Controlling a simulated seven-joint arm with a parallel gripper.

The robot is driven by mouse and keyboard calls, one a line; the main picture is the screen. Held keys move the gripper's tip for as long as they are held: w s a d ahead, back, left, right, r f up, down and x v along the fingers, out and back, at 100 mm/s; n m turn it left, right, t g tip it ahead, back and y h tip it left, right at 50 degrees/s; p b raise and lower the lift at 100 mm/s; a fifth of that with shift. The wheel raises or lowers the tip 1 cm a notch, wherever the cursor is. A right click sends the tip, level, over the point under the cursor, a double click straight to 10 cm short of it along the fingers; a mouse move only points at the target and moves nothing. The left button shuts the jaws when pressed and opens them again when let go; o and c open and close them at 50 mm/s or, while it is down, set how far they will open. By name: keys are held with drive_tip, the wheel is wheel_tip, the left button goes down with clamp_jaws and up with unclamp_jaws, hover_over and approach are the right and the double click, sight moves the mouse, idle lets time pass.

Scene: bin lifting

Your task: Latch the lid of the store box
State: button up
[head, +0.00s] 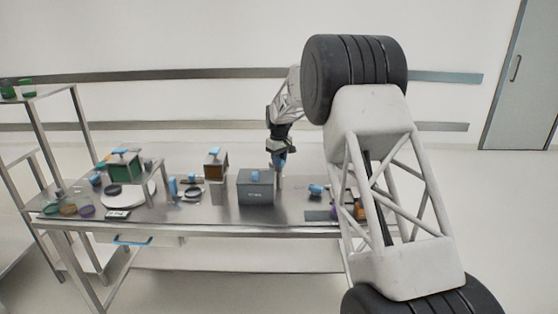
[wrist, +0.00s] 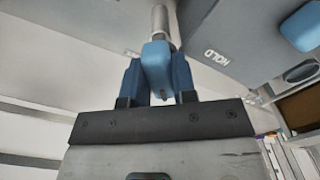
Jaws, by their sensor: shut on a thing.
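The store box, a grey box (head: 256,193) with a blue piece on its top, stands on the steel table right of the middle. Its lid looks down, but I cannot tell how the latch stands. In the wrist view a grey face lettered HOLD (wrist: 217,56) and a blue knob (wrist: 303,26) show at upper right. My gripper (head: 280,160) is just right of the box, pointing down. In the wrist view my gripper (wrist: 157,85) is shut on a blue grip (wrist: 156,62) at the end of a pale metal rod (wrist: 160,22). What the rod joins is hidden.
A blue-topped item (head: 317,190) and a dark mat (head: 318,215) lie to the right. A shelf rack stands at far left.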

drive_tip(key=n, duration=0.5)
drive_tip(key=shift+n, duration=2.6)
drive_tip(key=o, duration=0.9)
drive_tip(key=shift+r, duration=0.15)
drive_tip(key=shift+r, duration=3.8)
